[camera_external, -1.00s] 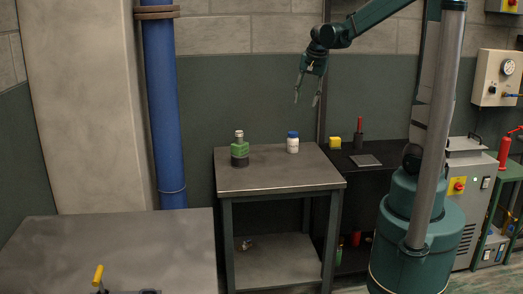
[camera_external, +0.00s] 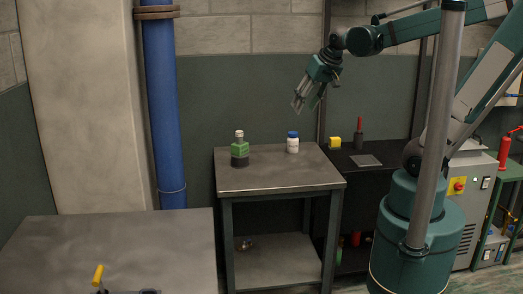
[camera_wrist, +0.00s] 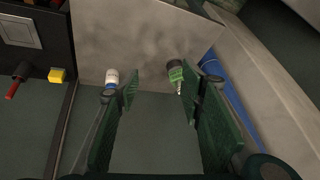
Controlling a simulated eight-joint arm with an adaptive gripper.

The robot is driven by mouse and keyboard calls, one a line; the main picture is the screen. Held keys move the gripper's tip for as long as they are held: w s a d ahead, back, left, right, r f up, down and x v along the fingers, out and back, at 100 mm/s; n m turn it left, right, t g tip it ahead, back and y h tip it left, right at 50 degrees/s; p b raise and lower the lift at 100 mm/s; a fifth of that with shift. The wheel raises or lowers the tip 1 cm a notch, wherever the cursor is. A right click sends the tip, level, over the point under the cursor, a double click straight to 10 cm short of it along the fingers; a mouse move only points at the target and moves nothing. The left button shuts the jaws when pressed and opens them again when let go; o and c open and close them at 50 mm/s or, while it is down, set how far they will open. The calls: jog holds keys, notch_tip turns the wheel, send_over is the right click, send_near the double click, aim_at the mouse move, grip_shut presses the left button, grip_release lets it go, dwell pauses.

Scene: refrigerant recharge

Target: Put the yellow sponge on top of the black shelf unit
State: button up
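A small yellow block (camera_external: 334,142), which looks like the sponge, sits on the top of the black shelf unit (camera_external: 343,173), near its back left corner. In the wrist view the yellow block (camera_wrist: 57,76) lies at the edge of the black top (camera_wrist: 42,62), at the left. My gripper (camera_external: 308,104) is open and empty in the air, above and to the left of the block in the external view. The wrist view shows its two fingers (camera_wrist: 160,88) spread apart with nothing between them. It touches nothing.
A grey metal table (camera_external: 265,180) left of the shelf unit holds a green bottle (camera_external: 239,150) and a white bottle with a blue cap (camera_external: 292,143). A red-handled tool (camera_external: 358,134) and a flat grey plate (camera_external: 366,160) are on the shelf unit. A blue pipe (camera_external: 164,100) stands left.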

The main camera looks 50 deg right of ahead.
jog(key=s+a+f+n+t+y, duration=0.1)
jog(key=s+a+f+n, duration=0.1)
jog(key=s+a+n, duration=0.3)
jog(key=s+a, duration=0.2)
jog(key=shift+s+a, duration=0.15)
jog(key=shift+a, duration=0.2)
jog(key=shift+f, duration=0.1)
dwell(0.9)
